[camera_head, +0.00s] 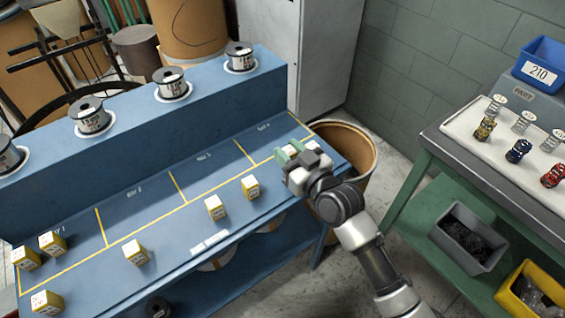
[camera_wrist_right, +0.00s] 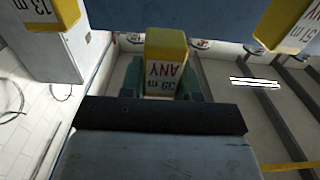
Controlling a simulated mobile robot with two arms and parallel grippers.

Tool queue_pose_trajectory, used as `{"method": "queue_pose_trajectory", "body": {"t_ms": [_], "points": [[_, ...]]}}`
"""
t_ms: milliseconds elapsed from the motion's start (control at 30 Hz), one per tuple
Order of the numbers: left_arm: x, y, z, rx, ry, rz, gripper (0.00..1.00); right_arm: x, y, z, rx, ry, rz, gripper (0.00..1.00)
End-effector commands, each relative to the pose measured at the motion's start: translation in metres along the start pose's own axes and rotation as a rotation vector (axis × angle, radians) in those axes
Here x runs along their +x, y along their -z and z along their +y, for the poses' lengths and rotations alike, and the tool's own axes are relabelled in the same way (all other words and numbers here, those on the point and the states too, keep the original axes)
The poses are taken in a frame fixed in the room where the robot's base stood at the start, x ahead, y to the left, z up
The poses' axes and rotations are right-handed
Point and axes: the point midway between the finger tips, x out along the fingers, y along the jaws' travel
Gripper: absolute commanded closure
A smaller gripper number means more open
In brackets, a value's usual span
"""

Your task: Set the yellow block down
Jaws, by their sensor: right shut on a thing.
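My right gripper (camera_head: 297,153) is over the right end of the blue bench, near the last marked bay. In the right wrist view its green fingers (camera_wrist_right: 163,80) are shut on a yellow block (camera_wrist_right: 165,60) with a white label reading "ANY" and "39 m". In the head view the gripper mostly hides this block. I cannot tell whether its underside touches the bench. My left gripper is not in view.
The blue bench (camera_head: 157,215) has yellow-lined bays. Several other yellow-and-white blocks stand along it, the nearest (camera_head: 250,187) left of my gripper. Wire spools (camera_head: 172,83) line the raised back shelf. A round bin (camera_head: 355,150) stands beyond the bench's right end.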

Motion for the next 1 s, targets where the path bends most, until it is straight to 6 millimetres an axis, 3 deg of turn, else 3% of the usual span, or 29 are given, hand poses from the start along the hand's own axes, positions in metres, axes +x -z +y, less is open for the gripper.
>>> {"method": "queue_pose_trajectory", "body": {"t_ms": [133, 433, 867, 900, 1000], "points": [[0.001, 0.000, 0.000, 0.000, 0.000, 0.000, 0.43, 0.013, -0.008, -0.006, 0.000, 0.000, 0.001, 0.92], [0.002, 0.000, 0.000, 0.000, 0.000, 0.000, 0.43, 0.014, -0.042, -0.006, -0.003, 0.000, -0.004, 0.92], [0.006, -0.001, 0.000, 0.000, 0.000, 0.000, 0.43, 0.014, -0.051, -0.006, 0.000, 0.000, 0.000, 0.92], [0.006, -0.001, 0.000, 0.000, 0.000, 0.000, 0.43, 0.014, -0.051, -0.006, 0.000, 0.000, -0.001, 0.67], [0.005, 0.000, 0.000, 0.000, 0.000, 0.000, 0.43, 0.014, -0.050, -0.006, 0.000, 0.000, 0.000, 0.52]]}}
